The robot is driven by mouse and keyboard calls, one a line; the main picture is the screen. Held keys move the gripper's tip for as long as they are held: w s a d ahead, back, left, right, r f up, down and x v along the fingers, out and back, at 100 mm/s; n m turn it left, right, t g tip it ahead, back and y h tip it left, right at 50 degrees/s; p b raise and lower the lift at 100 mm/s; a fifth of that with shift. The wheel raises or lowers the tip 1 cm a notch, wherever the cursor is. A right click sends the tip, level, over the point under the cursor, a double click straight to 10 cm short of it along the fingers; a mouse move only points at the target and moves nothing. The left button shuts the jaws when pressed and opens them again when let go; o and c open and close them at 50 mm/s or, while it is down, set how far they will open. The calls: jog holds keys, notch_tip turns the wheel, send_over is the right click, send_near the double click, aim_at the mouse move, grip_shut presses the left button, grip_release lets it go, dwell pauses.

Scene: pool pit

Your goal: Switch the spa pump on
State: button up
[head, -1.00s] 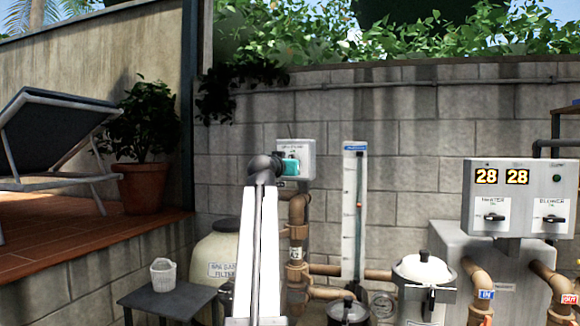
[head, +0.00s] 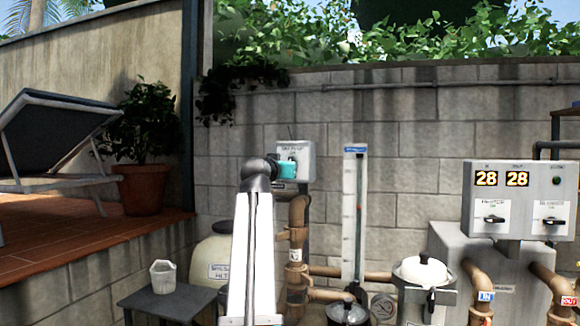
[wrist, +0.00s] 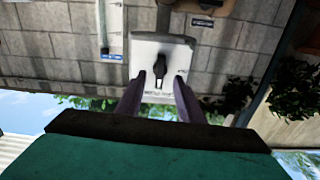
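The grey switch box (head: 304,150) is on the block wall in the head view, its label blurred and its lower front hidden behind my arm. In the wrist view, which is upside down, its pale front (wrist: 145,47) shows a dark knob (wrist: 160,66) with its long side upright in the picture. My gripper (wrist: 159,80) is open, with one dark finger on each side of the knob in that picture. I cannot tell whether the fingertips reach it or touch it. In the head view my gripper's teal body shows at the box; its fingers are hidden.
A clear gauge tube (head: 355,215) stands right of the box, with brown pipes (head: 298,240) below. A heater panel (head: 520,200) reading 28 28 with two knobs is at right. A small table (head: 175,305) with a white basket (head: 163,276) is at lower left.

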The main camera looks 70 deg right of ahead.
jog(key=a, duration=0.3)
jog(key=shift+s, duration=0.1)
dwell(0.7)
